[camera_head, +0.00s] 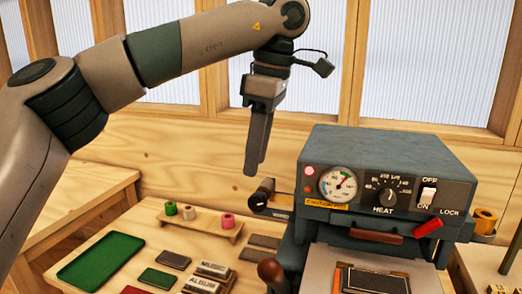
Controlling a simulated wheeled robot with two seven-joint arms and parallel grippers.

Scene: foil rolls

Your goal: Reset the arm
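My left arm (150,60) comes in from the left and reaches across the upper part of the head view. My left gripper (256,170) hangs from it, pointing down, in the air to the left of the grey press machine. Its two fingers overlap from this side, so I cannot tell whether they are open or shut. I see nothing held in it. My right gripper is not in view.
The grey press machine (385,152) has a gauge, a heat knob and a red lever. A rack (190,232) holds several foil rolls. A green tray (102,257) and dark blocks (173,259) lie on the table. A wooden wall with windows stands behind.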

